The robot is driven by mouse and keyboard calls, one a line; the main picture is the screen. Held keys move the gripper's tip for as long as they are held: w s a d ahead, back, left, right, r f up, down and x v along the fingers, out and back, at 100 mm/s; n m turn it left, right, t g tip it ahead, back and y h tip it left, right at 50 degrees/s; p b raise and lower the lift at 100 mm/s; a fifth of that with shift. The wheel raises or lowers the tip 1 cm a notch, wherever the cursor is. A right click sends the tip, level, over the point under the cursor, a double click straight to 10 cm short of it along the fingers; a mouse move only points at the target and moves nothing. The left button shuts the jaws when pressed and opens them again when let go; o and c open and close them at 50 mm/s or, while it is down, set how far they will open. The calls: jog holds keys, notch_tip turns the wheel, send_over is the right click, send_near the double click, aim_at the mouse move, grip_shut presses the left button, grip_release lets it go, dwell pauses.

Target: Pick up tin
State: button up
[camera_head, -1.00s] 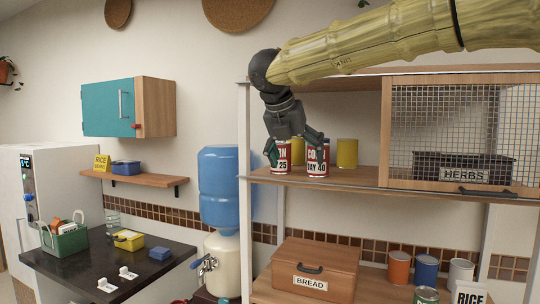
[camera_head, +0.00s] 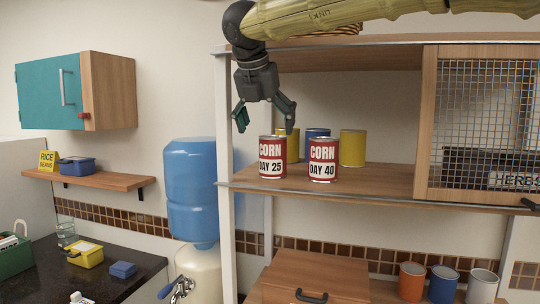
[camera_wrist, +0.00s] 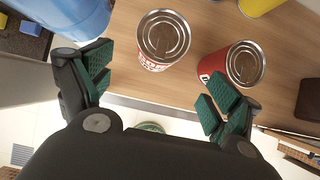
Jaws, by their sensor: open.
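Two red and white corn tins stand upright on the shelf (camera_head: 385,178). The left one, the "DAY 25" tin (camera_head: 272,157), and the right one, the "DAY 40" tin (camera_head: 322,159), are side by side near the front edge. My gripper (camera_head: 264,122) is open and empty, just above and in front of the DAY 25 tin. In the wrist view, the DAY 25 tin (camera_wrist: 163,42) lies ahead of and between the spread fingers (camera_wrist: 155,88). The DAY 40 tin (camera_wrist: 238,64) is beyond the right finger, close to it.
Two yellow tins (camera_head: 352,148) and a blue tin (camera_head: 317,133) stand behind the corn tins. A mesh-fronted cabinet (camera_head: 480,125) bounds the shelf on the right. A white post (camera_head: 226,170) and a blue water bottle (camera_head: 190,190) are at left.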

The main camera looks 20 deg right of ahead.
aim_at(268, 139)
jog(key=p+x, duration=0.1)
jog(key=x, duration=0.3)
jog(key=shift+w+a+f, duration=0.1)
jog(key=shift+w+f, duration=0.1)
jog(key=shift+w, duration=0.1)
jog(key=shift+p+x, duration=1.45)
jog(key=shift+x, duration=1.55)
jog(key=shift+s, duration=0.1)
jog(key=c, duration=1.4)
